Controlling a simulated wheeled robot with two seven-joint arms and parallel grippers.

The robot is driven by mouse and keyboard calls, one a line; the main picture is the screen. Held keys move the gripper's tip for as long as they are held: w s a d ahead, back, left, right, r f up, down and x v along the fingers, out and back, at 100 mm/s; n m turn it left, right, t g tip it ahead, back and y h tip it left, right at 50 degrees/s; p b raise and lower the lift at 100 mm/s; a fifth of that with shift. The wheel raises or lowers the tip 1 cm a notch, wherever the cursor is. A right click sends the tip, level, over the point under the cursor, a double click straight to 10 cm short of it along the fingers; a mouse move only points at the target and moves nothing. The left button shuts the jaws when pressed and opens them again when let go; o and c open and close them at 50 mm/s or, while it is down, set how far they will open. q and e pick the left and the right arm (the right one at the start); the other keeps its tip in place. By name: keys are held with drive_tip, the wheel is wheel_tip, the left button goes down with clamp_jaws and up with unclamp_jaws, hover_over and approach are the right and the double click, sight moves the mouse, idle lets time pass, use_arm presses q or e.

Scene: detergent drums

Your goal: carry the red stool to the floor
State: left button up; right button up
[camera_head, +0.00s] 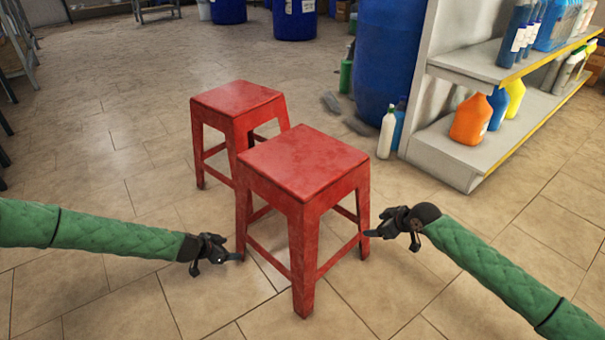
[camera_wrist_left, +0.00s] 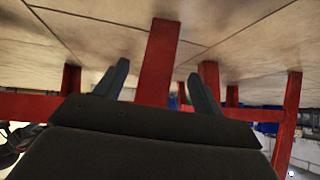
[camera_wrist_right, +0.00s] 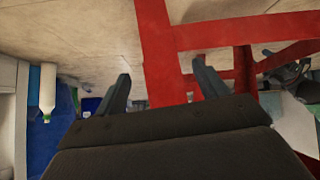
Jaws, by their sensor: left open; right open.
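Two red stools stand upright on the tiled floor. The nearer red stool (camera_head: 305,165) is between my two grippers; the farther red stool (camera_head: 237,100) is behind it to the left. My left gripper (camera_head: 235,257) is open beside the nearer stool's left leg. In the left wrist view a red leg (camera_wrist_left: 158,60) shows between the open fingers (camera_wrist_left: 160,88). My right gripper (camera_head: 371,234) is open beside the nearer stool's right leg. In the right wrist view a red leg (camera_wrist_right: 158,50) shows between the open fingers (camera_wrist_right: 163,88). Contact with either leg cannot be told.
A shelf (camera_head: 445,150) with bottles stands at the right. A big blue drum (camera_head: 388,60) and a white bottle (camera_head: 387,132) stand beside it. More blue drums (camera_head: 295,20) are at the back. The floor (camera_head: 90,130) at the left is clear.

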sight(239, 248)
use_arm(q)
drive_tip(key=shift+x, duration=3.35)
use_arm(e)
drive_tip(key=shift+x, duration=3.4)
use_arm(q)
drive_tip(key=c, duration=1.5)
use_arm(e)
drive_tip(key=c, duration=1.5)
use_arm(q)
clamp_jaws()
use_arm(e)
clamp_jaws()
drive_tip(key=shift+r, duration=0.1)
